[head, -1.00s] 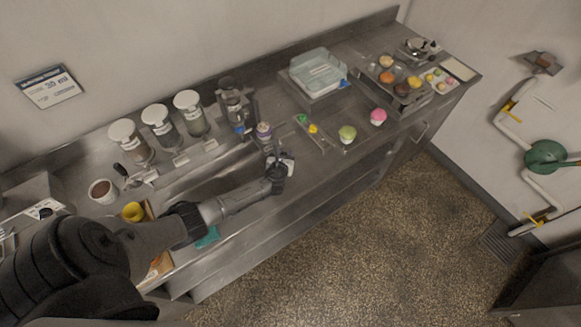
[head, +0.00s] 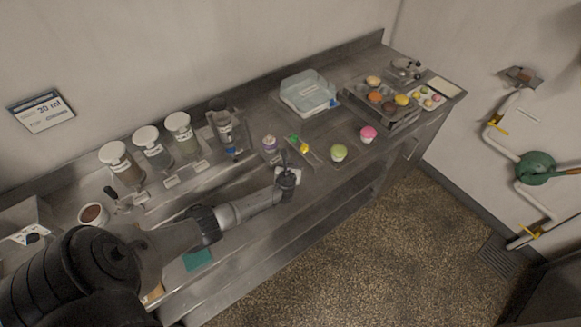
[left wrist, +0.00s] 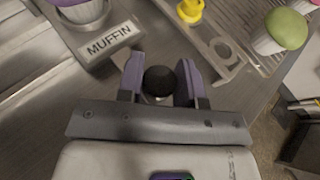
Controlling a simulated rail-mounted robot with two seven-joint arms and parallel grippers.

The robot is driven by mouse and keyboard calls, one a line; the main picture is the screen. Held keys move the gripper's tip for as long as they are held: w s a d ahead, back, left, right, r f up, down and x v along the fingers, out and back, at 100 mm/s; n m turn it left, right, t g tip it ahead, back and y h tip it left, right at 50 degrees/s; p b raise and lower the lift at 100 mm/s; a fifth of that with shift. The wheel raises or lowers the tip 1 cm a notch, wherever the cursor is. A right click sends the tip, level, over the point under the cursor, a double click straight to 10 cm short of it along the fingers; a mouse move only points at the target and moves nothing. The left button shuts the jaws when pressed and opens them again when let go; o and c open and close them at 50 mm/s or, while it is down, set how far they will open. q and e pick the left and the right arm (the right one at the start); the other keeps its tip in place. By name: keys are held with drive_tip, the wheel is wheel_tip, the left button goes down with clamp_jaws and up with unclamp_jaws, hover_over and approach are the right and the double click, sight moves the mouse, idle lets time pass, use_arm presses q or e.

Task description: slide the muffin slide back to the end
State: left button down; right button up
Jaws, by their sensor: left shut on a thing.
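My left gripper (head: 286,176) is over the front part of the counter in the head view. In the left wrist view its two purple-grey fingers (left wrist: 161,76) are shut on a round black knob (left wrist: 160,81). A block labelled MUFFIN (left wrist: 109,41) lies just beyond the fingers, to the upper left. Behind it stands a cup with a purple wrapper (left wrist: 84,10), cut off by the picture edge; the head view shows this muffin (head: 270,143) just beyond the gripper. How the knob joins the slide is hidden. My right gripper is not in view.
A green muffin (head: 338,152) and a pink muffin (head: 368,133) stand right of the gripper, near a yellow piece (head: 304,149). Lidded jars (head: 150,147) line the back left. A clear box (head: 309,92) and a tray of buns (head: 384,104) are farther right.

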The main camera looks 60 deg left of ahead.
use_arm(q)
drive_tip(key=c, duration=1.1)
unclamp_jaws()
drive_tip(key=shift+w+f, duration=0.1)
drive_tip(key=shift+f, duration=0.05)
drive_tip(key=o, duration=0.3)
drive_tip(key=shift+w, duration=0.15)
drive_tip(key=shift+s+d+r+p, duration=0.3)
drive_tip(key=shift+s+r+p, duration=0.05)
drive_tip(key=shift+s, duration=0.05)
drive_tip(key=p+v, duration=0.2)
drive_tip(key=v, duration=1)
drive_tip(key=shift+s+d, duration=0.25)
drive_tip(key=shift+d, duration=0.05)
drive_tip(key=shift+r, duration=0.15)
